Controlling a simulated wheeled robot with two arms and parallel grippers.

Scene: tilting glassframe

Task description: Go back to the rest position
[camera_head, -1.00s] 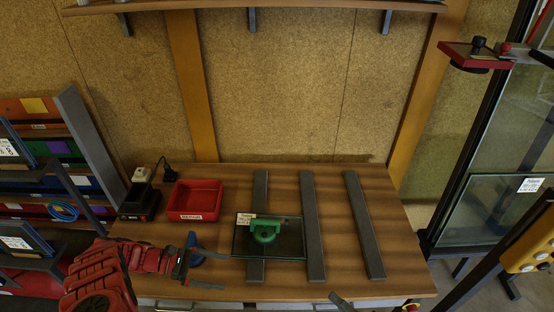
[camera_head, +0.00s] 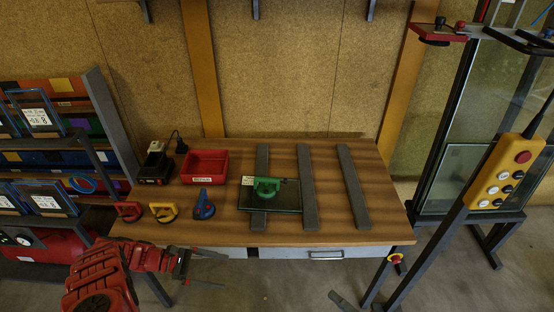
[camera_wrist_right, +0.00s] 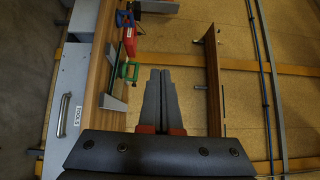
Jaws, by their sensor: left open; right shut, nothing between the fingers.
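My left gripper (camera_head: 207,268) is open and empty, in front of the table's front edge and apart from the tabletop. My right gripper (camera_wrist_right: 160,72) is shut with nothing in it in the right wrist view; in the head view only a dark tip (camera_head: 342,300) shows at the bottom edge, in front of the table. A glass pane (camera_head: 285,199) lies on the dark table strips, with a green suction lifter (camera_head: 266,188) on it. The green lifter also shows in the right wrist view (camera_wrist_right: 130,71), apart from the right fingertips.
The wooden table (camera_head: 385,226) also holds a red bin (camera_head: 205,166), a black charger (camera_head: 156,166), and red (camera_head: 129,211), yellow (camera_head: 163,212) and blue (camera_head: 204,206) lifters. A yellow control box (camera_head: 505,175) hangs at right. Floor before the table is clear.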

